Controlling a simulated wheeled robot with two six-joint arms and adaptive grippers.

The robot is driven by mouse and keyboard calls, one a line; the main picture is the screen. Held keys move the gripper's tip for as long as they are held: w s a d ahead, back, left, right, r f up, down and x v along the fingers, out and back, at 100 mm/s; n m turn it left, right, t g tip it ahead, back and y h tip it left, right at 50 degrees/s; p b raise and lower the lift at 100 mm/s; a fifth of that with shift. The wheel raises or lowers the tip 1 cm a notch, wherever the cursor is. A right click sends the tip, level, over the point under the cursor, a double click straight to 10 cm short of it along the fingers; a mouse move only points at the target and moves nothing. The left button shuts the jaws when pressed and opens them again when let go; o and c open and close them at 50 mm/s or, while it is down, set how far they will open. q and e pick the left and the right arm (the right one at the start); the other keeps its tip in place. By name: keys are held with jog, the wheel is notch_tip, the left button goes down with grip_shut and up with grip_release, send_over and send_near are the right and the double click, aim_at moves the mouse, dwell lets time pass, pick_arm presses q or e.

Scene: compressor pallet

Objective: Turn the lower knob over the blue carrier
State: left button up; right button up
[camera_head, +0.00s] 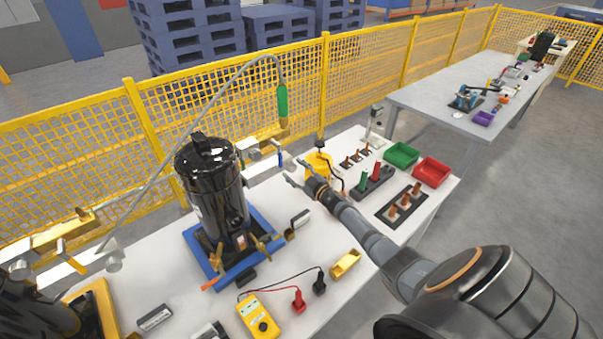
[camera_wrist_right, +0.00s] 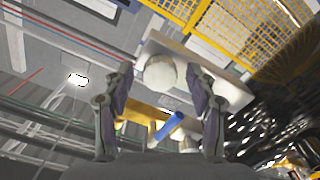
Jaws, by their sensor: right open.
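The blue carrier (camera_head: 193,240) stands on the white table and holds a black cylinder-shaped compressor (camera_head: 212,185). Behind and above it, a pale fitting with a knob (camera_head: 252,153) and a small blue handle (camera_head: 279,159) show at the bar. My right gripper (camera_head: 294,172) is to the right of these, with its fingers towards them. In the right wrist view, a round white knob (camera_wrist_right: 160,73) on a pale plate appears between the spread, empty fingers, and the blue handle (camera_wrist_right: 169,126) is below it. Whether this is the lower knob, I cannot tell. My left gripper is not in view.
A hose with a green grip (camera_head: 282,101) hangs above the bar. A yellow fence (camera_head: 380,70) runs behind the table. Right of my gripper are a yellow container (camera_head: 318,163), a green bin (camera_head: 401,155) and a red bin (camera_head: 432,171). A yellow meter (camera_head: 258,316) lies in front.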

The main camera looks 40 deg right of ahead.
jog(key=s, duration=1.1)
jog(key=shift+s+d, duration=0.2)
jog(key=shift+d, duration=0.25)
